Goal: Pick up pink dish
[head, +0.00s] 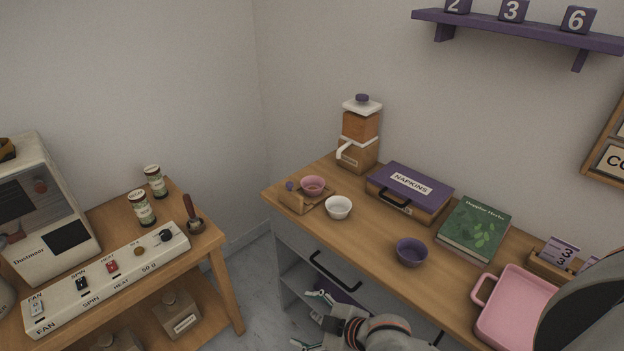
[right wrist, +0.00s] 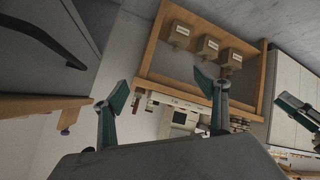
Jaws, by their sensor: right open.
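A pink dish (head: 520,310) with a loop handle on its left side lies on the wooden counter at the lower right of the head view. A dark rounded part of my own body hides its right side. My right gripper (head: 312,320) is in front of the cart's drawers, left of the dish and well apart from it. In the right wrist view its two green fingers (right wrist: 160,92) are spread with nothing between them. A green-tipped piece (right wrist: 298,106) at that view's right edge looks like part of my left gripper; its jaws are unclear.
A purple bowl (head: 411,251), a white bowl (head: 338,208) and a green book (head: 475,229) lie on the counter. A small pink bowl (head: 313,185) sits on a wooden holder. A napkin box (head: 410,190) and grinder (head: 359,140) stand behind. A card holder (head: 556,265) is behind the dish.

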